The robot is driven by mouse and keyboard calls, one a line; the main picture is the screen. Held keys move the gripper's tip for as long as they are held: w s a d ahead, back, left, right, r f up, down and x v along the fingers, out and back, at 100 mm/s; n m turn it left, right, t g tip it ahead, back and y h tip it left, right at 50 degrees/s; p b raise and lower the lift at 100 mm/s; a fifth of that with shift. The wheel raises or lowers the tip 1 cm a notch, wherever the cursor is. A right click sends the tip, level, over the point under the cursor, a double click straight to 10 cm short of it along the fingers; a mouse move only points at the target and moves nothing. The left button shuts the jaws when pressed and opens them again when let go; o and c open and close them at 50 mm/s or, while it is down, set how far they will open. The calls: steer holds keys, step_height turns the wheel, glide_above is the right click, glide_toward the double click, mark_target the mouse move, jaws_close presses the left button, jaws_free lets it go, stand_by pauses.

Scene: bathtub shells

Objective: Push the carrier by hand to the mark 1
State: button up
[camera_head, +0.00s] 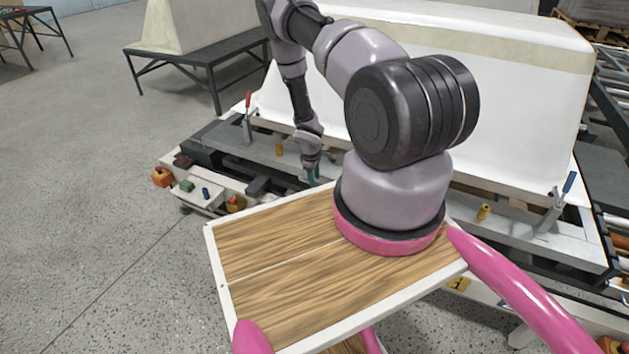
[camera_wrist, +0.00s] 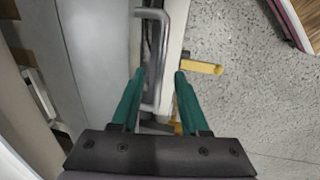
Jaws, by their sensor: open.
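The carrier is a long grey frame (camera_head: 225,140) bearing a large white tub shell (camera_head: 500,95). A metal bar handle (camera_wrist: 161,62) runs along its edge in the wrist view. My gripper (camera_wrist: 157,74) is open, with one green finger on each side of the handle's lower end; contact cannot be told. In the head view my gripper (camera_head: 312,180) is low at the carrier's near side, partly hidden by my wooden-topped base. A small yellow plate with a dark sign (camera_head: 458,284) sits on the near rail; I cannot read it surely as mark 1.
A yellow peg (camera_wrist: 205,67) sticks out right of my fingers. A control box (camera_head: 195,192) with buttons stands at the track's left end. Red-handled (camera_head: 248,100) and blue-handled (camera_head: 569,182) clamps stand on the carrier. Another shell on a black stand (camera_head: 215,57) is behind.

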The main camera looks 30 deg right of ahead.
steer(key=shift+d+f, duration=0.1)
steer(key=shift+f, duration=0.5)
jaws_close()
stand_by(1.1)
